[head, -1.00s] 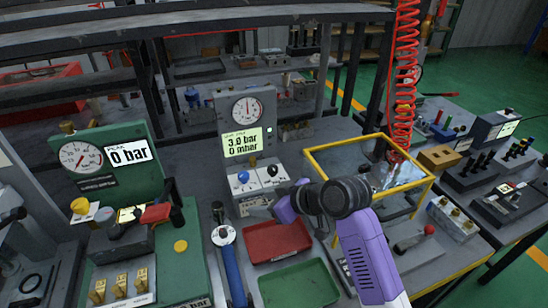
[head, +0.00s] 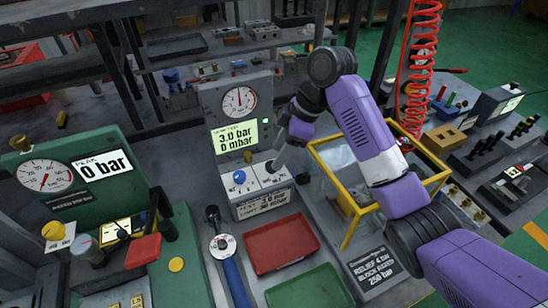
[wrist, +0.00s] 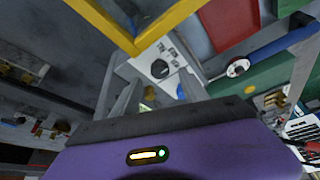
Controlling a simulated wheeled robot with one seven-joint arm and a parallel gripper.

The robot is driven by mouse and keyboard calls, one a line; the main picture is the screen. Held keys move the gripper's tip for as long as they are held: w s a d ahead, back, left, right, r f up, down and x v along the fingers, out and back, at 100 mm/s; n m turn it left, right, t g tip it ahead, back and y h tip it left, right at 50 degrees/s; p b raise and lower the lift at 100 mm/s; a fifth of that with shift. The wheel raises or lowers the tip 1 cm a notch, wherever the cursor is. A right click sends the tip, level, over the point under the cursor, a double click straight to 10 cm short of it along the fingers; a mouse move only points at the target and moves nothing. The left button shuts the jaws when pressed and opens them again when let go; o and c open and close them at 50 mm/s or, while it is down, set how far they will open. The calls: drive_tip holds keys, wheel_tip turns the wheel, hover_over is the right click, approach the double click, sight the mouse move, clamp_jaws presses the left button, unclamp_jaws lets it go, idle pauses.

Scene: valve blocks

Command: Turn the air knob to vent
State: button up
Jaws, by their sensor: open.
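A grey test unit (head: 211,103) has a round gauge and a green screen reading 3.0 bar and 0 mbar. On its sloped white front sit a blue knob (head: 240,177) and a black knob (head: 269,167); which is the air knob I cannot read. My gripper (head: 284,152) is open, just above and right of the black knob, and its tips partly hide that side. In the wrist view, the black knob (wrist: 160,69) lies just beyond and between my open fingers (wrist: 157,92), with small labels around it. The blue knob there is partly hidden by a finger.
A yellow-framed clear guard (head: 346,239) stands close right of the unit, beneath my arm. A red tray (head: 281,244) and a green tray (head: 305,287) lie in front. A green gauge stand (head: 60,155) is left; a red coiled hose (head: 423,60) hangs right.

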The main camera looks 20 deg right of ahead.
drive_tip(key=shift+x, duration=1.75)
clamp_jaws()
